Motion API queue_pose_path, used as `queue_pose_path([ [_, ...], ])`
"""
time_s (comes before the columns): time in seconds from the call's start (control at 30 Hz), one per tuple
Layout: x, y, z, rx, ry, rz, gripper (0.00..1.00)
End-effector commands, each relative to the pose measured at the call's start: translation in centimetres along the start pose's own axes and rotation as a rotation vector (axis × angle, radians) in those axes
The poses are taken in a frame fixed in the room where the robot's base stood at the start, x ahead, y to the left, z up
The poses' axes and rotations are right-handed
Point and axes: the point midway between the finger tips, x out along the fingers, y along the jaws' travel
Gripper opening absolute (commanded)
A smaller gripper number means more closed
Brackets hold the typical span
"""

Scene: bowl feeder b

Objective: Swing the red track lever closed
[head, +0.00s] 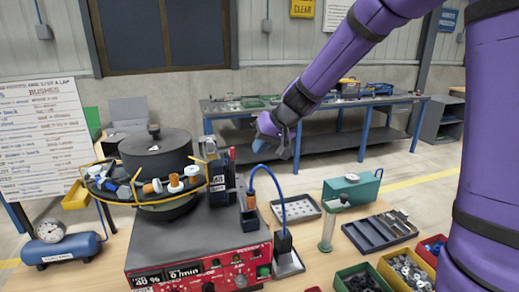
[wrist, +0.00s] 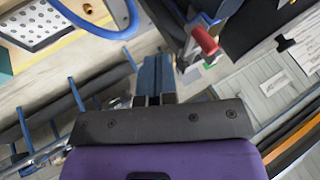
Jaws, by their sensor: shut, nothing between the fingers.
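The red track lever (head: 232,153) is a small upright red handle at the right side of the feeder bowl, by the dark track unit (head: 218,178). In the wrist view a red handle (wrist: 205,40) shows close by, right of my fingers, with a green bit below it. My gripper (head: 284,151) hangs in the air to the right of the lever, apart from it. In the wrist view my blue fingers (wrist: 155,67) are together and empty. Whether the lever stands open or closed is hard to tell.
The black-lidded bowl feeder (head: 157,155) stands on a grey unit with a red control panel (head: 200,275). A blue cable (head: 277,178) arches right of the lever. A perforated tray (head: 296,208), parts bins (head: 408,270) and a teal box (head: 352,188) lie farther right.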

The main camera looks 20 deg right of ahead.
Motion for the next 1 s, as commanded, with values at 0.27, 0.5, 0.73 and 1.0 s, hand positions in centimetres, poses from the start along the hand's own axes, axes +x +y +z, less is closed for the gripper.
queue_pose_path([
  [0.27,-4.4,-0.2,0.1,-0.001,0.007,0.001,0.0],
  [0.5,-8.0,-0.4,0.2,-0.001,0.005,0.0,0.0],
  [0.73,-9.4,-0.4,0.3,-0.001,0.002,0.001,0.0],
  [1.0,-9.5,-0.4,0.3,0.0,0.002,0.001,0.0],
])
